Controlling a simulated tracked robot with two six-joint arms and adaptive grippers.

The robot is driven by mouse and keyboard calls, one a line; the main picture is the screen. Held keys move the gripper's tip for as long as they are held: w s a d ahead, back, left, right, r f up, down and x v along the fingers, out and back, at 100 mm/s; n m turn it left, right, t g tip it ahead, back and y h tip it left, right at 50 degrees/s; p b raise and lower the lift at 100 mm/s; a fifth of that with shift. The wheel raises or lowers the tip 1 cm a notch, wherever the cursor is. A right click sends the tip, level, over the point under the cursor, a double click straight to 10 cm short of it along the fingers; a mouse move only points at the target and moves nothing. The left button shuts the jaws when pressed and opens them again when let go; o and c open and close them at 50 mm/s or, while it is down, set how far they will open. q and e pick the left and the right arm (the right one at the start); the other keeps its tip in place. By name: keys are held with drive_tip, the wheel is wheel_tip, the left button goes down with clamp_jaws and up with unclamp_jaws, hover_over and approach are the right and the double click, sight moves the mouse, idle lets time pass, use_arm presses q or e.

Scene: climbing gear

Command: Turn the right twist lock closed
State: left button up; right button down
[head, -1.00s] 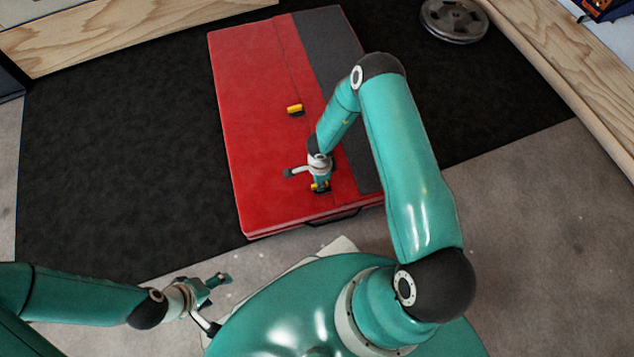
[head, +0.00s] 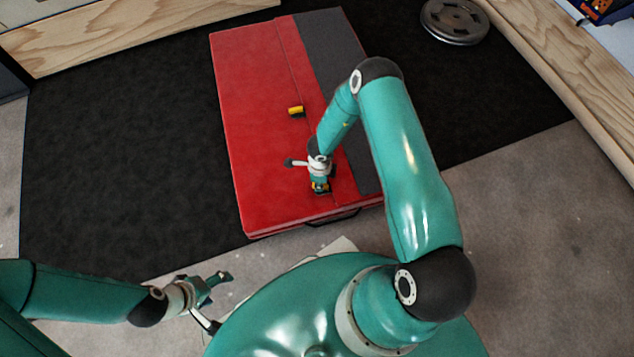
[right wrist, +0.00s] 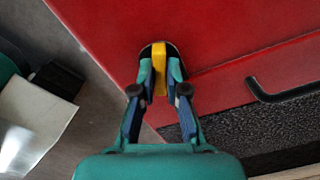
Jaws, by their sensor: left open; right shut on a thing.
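A red folded crash pad (head: 255,130) with a grey stripe lies on the black floor mat. A yellow twist lock (right wrist: 158,70) sits in a dark oval plate on the pad, near its front edge. My right gripper (right wrist: 161,78) is shut on this yellow lock, with one finger on each side of it. In the head view the right gripper (head: 320,187) hides most of that lock. A second yellow twist lock (head: 296,111) sits further back on the pad, free of any gripper. My left gripper (head: 222,284) is open and empty, low at the left, apart from the pad.
A black handle (head: 335,218) sticks out at the pad's front edge and also shows in the right wrist view (right wrist: 285,93). A grey weight plate (head: 454,20) lies at the back right. Wooden edges (head: 130,32) border the mat. The black mat (head: 110,150) left of the pad is clear.

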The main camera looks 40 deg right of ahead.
drive_tip(key=m, duration=0.6)
drive_tip(key=shift+w+d+m+p, duration=0.15)
drive_tip(key=shift+d+m+p, duration=0.15)
drive_tip(key=shift+d+p, duration=0.1)
drive_tip(key=m, duration=0.3)
drive_tip(key=shift+m, duration=0.3)
drive_tip(key=shift+a+m+p, duration=0.1)
drive_tip(key=shift+m+p, duration=0.2)
drive_tip(key=shift+m, duration=1.2)
drive_tip(key=c, duration=1.2)
unclamp_jaws()
drive_tip(key=shift+a, duration=0.15)
